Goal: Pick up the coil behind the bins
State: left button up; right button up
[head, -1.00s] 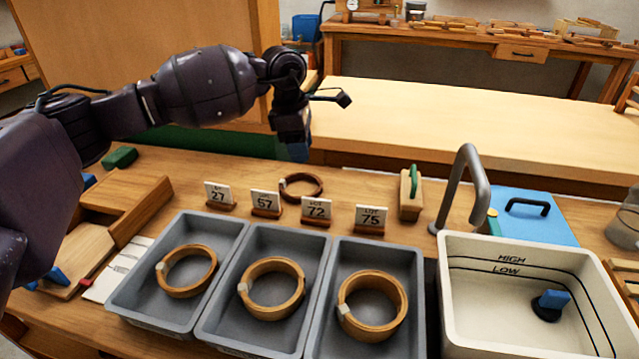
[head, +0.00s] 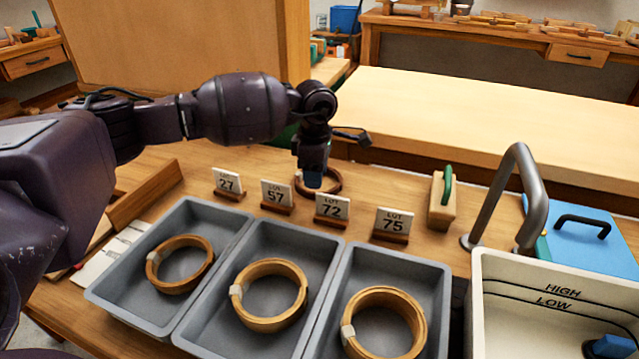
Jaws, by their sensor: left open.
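A dark brown coil (head: 333,187) lies on the wooden bench behind the grey bins, just behind the small lot signs. My left gripper (head: 313,181) points down over the coil and covers part of its left and middle. It is open, with nothing seen in it; whether its fingers touch the coil cannot be told. Three grey bins stand in front, the left bin (head: 100,288), the middle bin (head: 190,335) and the right bin (head: 441,300), each with a lighter tan coil inside. My right gripper is not in view.
Lot signs 27 (head: 228,184), 57 (head: 276,196), 72 (head: 332,209) and 75 (head: 393,224) stand between bins and coil. A green-handled wooden block (head: 440,205), a grey curved pipe (head: 530,190) and a white basin (head: 490,262) stand to the right. A wooden tray (head: 145,200) lies left.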

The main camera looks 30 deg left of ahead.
aim_at(313, 192)
pick_arm(q)
jog(key=f, duration=0.2)
jog(key=f+b, duration=0.1)
jog(key=f, duration=0.1)
jog(key=shift+s+a+f, duration=0.1)
jog(key=shift+s+a, duration=0.1)
jog(key=shift+s, duration=0.15)
jog(key=shift+f, duration=0.4)
jog(key=shift+r, duration=0.15)
grip_shut()
